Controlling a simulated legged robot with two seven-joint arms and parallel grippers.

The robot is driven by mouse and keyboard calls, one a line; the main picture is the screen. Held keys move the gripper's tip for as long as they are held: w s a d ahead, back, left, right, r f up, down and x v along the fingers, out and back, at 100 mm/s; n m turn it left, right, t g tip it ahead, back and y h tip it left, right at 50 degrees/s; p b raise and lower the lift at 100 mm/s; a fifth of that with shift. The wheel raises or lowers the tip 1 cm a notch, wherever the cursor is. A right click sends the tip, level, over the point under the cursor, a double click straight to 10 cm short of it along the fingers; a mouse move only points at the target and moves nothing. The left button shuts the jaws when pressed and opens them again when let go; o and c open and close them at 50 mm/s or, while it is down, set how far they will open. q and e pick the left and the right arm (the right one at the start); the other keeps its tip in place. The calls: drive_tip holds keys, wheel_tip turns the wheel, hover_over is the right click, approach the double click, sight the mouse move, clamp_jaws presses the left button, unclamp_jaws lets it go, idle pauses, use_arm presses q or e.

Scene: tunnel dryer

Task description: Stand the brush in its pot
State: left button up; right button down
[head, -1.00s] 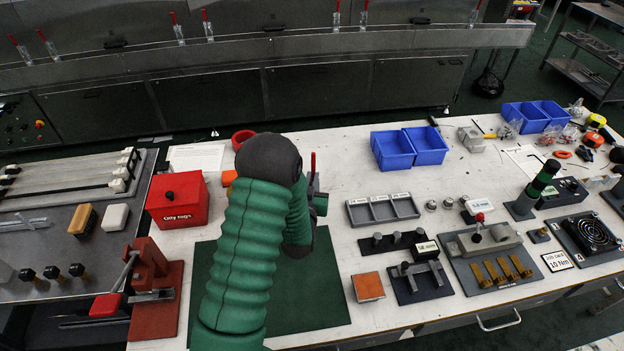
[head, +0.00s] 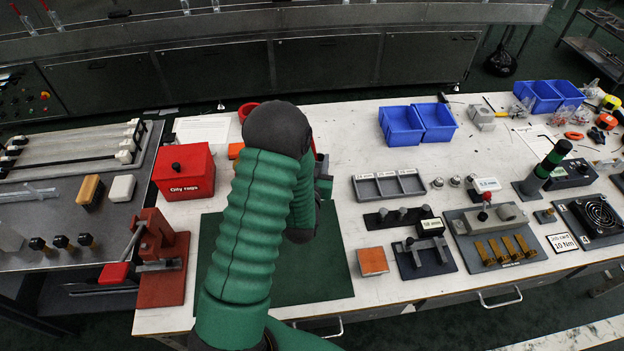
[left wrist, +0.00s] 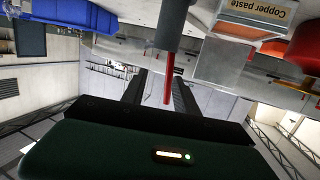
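A thin red handle (left wrist: 168,88), which looks like the brush's, stands between the two dark fingers of my left gripper (left wrist: 158,84) in the left wrist view. A gap shows beside the handle, so the fingers look open. The handle meets a grey cylinder (left wrist: 172,24), perhaps the pot; its inside is hidden. In the head view my left gripper (head: 323,178) is mostly behind my green arm, over the bench beyond the green mat (head: 325,275). Only a sliver of red shows there. My right gripper is not in view.
A red box (head: 184,172) and a red press (head: 160,260) stand left. Blue bins (head: 402,126) and a grey tray (head: 388,186) lie right. In the left wrist view, a "Copper paste" container (left wrist: 254,17) and a red round thing (left wrist: 304,48) are close by.

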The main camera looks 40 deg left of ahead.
use_arm(q)
drive_tip(key=p+v, duration=0.9)
drive_tip(key=v, duration=0.4)
drive_tip(key=shift+d, duration=0.15)
